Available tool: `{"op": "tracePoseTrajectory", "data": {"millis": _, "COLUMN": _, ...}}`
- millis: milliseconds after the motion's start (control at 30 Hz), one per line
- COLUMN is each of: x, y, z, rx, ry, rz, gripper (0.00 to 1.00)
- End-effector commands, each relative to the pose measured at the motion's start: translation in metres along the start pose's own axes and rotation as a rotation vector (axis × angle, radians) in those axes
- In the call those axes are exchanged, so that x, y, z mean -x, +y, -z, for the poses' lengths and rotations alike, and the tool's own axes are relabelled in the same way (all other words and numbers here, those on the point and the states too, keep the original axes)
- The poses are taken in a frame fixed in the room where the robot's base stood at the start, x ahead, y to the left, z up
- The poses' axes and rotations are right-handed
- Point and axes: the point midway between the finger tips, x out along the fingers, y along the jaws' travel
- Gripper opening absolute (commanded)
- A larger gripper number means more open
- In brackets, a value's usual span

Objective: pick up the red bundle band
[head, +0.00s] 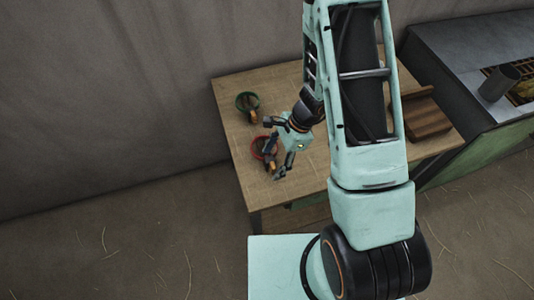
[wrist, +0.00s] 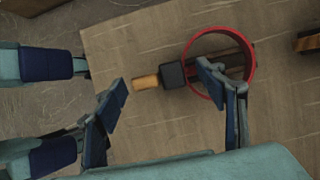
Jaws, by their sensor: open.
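The red bundle band (wrist: 216,29) is a thin red ring on the wooden table (wrist: 150,40), seen in the wrist view right of centre. A dark piece with a short wooden end (wrist: 145,82) lies across it, its wooden end sticking out to the left. My gripper (wrist: 162,75) is open and empty. In the head view the red band (head: 252,150) is partly hidden by my gripper (head: 278,146).
A green ring (head: 247,95) with something brown in it lies farther back on the table. A brown wooden holder (head: 426,118) stands at the table's right. A grey counter (head: 450,65) with a dark cup (head: 498,83) adjoins at the right. The table's front left is clear.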

Motion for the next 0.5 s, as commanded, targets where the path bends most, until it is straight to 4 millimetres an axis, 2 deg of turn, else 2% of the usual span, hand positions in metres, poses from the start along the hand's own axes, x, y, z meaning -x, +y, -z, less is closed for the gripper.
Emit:
{"op": "tracePoseTrajectory", "data": {"millis": 267, "x": -0.0020, "y": -0.0005, "z": -0.0001, "rx": 0.000, "ry": 0.001, "rz": 0.001, "gripper": 0.64}}
{"op": "tracePoseTrajectory", "data": {"millis": 500, "x": -0.0019, "y": -0.0004, "z": -0.0001, "rx": 0.000, "ry": 0.000, "rz": 0.001, "gripper": 0.38}}
